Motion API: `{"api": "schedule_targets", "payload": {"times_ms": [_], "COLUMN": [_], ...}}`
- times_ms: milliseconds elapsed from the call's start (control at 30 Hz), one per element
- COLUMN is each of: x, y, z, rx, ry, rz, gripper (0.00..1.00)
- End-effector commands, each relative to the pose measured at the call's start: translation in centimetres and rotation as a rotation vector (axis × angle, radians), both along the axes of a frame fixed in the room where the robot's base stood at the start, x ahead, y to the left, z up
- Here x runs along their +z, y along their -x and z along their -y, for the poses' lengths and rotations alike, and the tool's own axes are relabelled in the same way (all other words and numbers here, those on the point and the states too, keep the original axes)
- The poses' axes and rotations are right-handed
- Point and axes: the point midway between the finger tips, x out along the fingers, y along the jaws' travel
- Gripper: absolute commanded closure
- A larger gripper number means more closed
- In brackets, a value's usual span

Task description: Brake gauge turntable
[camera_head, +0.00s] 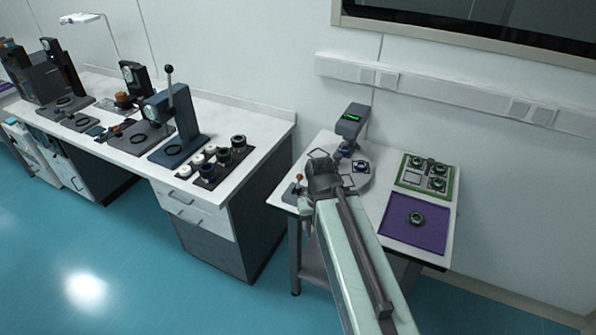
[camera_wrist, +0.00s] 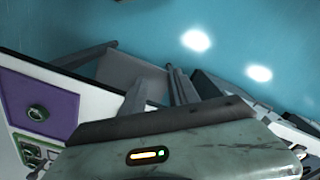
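The turntable (camera_head: 362,183) is a grey disc on the small white table at right. A dark square part (camera_head: 360,167) sits on its right side. A dark gauge (camera_head: 350,122) with a lit green display stands behind it. A small lever with an orange-red knob (camera_head: 298,178) stands on a dark base at the table's left edge; I cannot tell whether it is the brake. My gripper (camera_head: 321,155) is over the disc's left part and hides some of it. In the wrist view, its two fingers (camera_wrist: 157,92) stand apart with nothing visible between them.
A green-rimmed tray (camera_head: 402,184) holds several dark round parts. A purple mat (camera_head: 395,233) with one dark ring (camera_head: 416,219) lies in front of it. A long bench (camera_head: 262,128) with presses and small parts stands left, across a floor gap.

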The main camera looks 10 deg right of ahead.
Motion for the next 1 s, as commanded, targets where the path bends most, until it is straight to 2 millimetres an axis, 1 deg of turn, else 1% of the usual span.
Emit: {"api": "schedule_targets", "payload": {"times_ms": [67, 133, 167, 267, 300, 367, 400, 500, 600, 667, 733, 867, 1000], "x": [0.2, 0.6, 1.0, 2.3, 2.8, 3.6, 4.0, 5.0, 5.5, 5.6, 5.6, 5.5, 4.5], "y": [-0.6, -2.5, -3.8, -9.7, -12.4, -16.2, -18.6, -23.5, -26.8, -27.8, -28.4, -28.3, -28.3], "z": [0.0, 0.1, 0.3, 0.3, 0.3, 0.3, 0.3, 0.3, 0.4, 0.4, 0.3, 0.3, 0.3], "rx": [-0.012, -0.059, -0.095, -0.260, -0.339, -0.458, -0.533, -0.700, -0.818, -0.863, -0.892, -0.903, -0.901], "ry": [-0.001, -0.003, -0.005, -0.016, -0.021, -0.029, -0.035, -0.049, -0.060, -0.064, -0.067, -0.068, -0.067], "rz": [0.001, 0.004, 0.006, 0.015, 0.018, 0.022, 0.025, 0.030, 0.031, 0.031, 0.031, 0.032, 0.032], "gripper": [0.54, 0.54, 0.54, 0.54, 0.54, 0.54, 0.54, 0.54, 0.54, 0.54, 0.54, 0.54, 0.54]}}
